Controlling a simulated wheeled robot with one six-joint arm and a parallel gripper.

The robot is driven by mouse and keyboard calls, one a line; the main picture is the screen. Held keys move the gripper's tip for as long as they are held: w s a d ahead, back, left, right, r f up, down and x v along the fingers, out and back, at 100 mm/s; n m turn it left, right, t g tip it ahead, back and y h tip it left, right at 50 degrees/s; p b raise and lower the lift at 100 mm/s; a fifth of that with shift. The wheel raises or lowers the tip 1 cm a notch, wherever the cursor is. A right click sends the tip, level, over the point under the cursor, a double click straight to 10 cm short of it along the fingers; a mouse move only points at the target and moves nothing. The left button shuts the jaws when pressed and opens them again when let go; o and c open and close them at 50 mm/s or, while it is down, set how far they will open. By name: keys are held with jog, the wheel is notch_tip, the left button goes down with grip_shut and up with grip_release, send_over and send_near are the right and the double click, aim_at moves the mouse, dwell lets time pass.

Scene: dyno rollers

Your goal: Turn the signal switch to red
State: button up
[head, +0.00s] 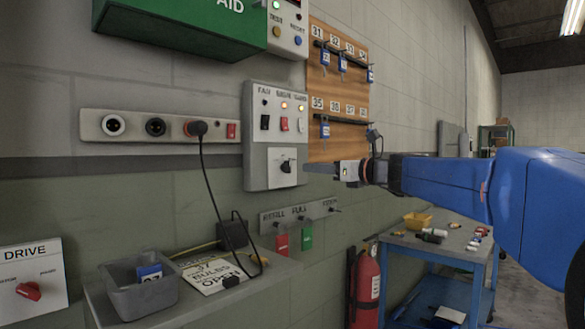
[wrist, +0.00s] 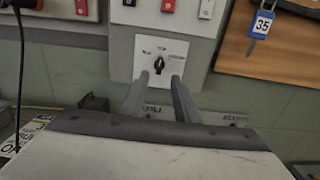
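A black rotary knob (head: 287,166) sits on a pale square plate low on the grey switch panel (head: 257,172); I take it for the signal switch. In the wrist view the knob (wrist: 159,64) looks roughly upright, with small labels above it that are too blurred to read. My gripper (head: 307,168) is just right of the knob in the head view, pointing at the panel. In the wrist view its two fingers (wrist: 160,77) are apart with nothing between them, and the knob shows just beyond the gap. They look apart from the knob, though the exact distance is unclear.
Rocker switches (head: 284,124) and lit lamps are above the knob. A key board (head: 335,90) hangs to the right. A socket strip (head: 158,126) with a plugged black cord is left. Below are a tag rail (head: 298,214) and a ledge with a grey bin (head: 137,290).

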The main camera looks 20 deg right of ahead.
aim_at(290, 166)
jog(key=x, duration=1)
jog(key=shift+s, duration=0.1)
grip_shut()
